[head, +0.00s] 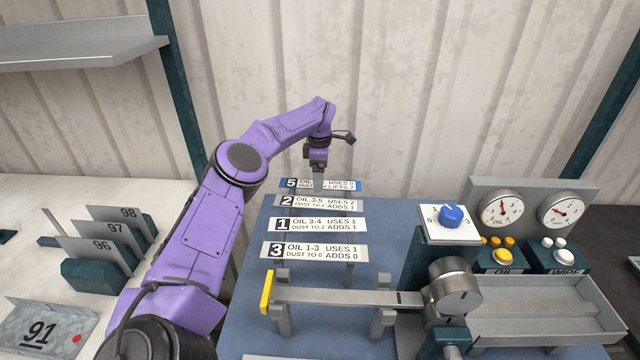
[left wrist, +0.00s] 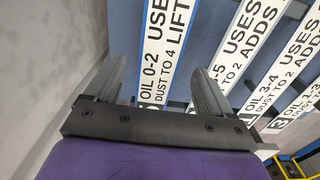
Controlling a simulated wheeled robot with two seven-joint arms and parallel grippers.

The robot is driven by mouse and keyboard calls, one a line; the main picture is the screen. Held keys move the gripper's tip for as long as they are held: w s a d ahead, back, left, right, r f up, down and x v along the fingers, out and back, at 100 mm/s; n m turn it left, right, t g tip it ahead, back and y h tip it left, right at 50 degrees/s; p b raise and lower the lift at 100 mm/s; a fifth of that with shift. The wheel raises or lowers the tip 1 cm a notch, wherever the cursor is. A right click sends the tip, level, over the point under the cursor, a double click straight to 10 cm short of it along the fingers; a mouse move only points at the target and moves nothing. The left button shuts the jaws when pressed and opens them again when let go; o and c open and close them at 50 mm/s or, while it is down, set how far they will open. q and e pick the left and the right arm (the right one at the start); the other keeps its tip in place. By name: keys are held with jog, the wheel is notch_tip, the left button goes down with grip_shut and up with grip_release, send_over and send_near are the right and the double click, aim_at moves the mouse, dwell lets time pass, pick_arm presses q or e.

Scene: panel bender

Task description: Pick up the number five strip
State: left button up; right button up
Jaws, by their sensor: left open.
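The number five strip (head: 345,184) is a white label strip with a blue end bearing a 5, the farthest of several strips in a row. My left gripper (head: 318,178) is over it, pointing down, its fingers hiding the middle of the text. In the left wrist view, the strip (left wrist: 164,48) reads "OIL 0-2, DUST TO 4" and runs between the two open fingers of the left gripper (left wrist: 157,80). I cannot tell whether the fingers touch it. My right gripper is not in view.
A grey bar (head: 345,297) with a yellow end is in front. A blue knob (head: 450,216) and gauges (head: 501,209) stand right. Numbered plates (head: 105,250) stand left.

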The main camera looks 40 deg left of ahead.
pick_arm(q)
jog(key=shift+w+f, duration=0.55)
jog(key=shift+f, duration=0.2)
jog(key=shift+s+r, duration=0.15)
jog(key=shift+s, duration=0.05)
jog(key=shift+s+r, duration=0.2)
jog(key=shift+s, duration=0.1)
jog(key=c, duration=0.3)
jog(key=shift+s, duration=0.15)
jog(key=c, duration=0.5)
jog(key=shift+w+d+f, duration=0.1)
jog(key=shift+w, duration=0.1)
grip_shut()
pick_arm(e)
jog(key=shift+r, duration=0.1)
